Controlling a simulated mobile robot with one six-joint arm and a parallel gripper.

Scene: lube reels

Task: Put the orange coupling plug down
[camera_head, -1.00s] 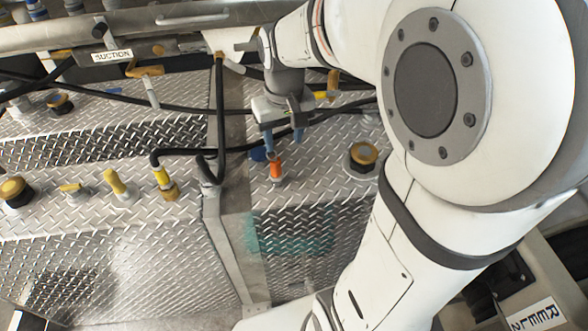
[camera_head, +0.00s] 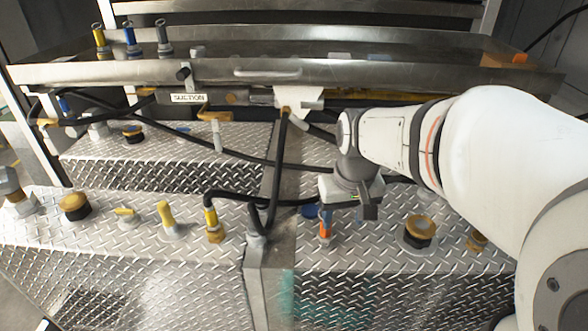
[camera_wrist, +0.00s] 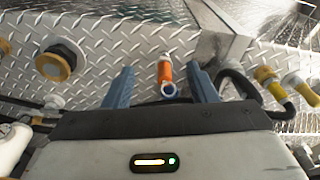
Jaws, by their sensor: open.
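The orange coupling plug (camera_head: 325,229) stands upright on the diamond-plate deck, with a pale metal fitting at its base. It also shows in the wrist view (camera_wrist: 165,73), between the two blue fingers as seen there, with a ring at its near end. My gripper (camera_head: 341,213) is just above and beside the plug in the head view. In the wrist view my gripper (camera_wrist: 163,86) is open, with clear gaps on both sides of the plug. I see no finger touching it.
A brown-capped fitting (camera_head: 419,231) stands to the right. Yellow fittings (camera_head: 165,214) and a black hose (camera_head: 240,197) lie to the left. A steel tray (camera_head: 330,72) runs across the back, with several coloured plugs at its left. A bare metal strip (camera_head: 285,235) crosses the deck.

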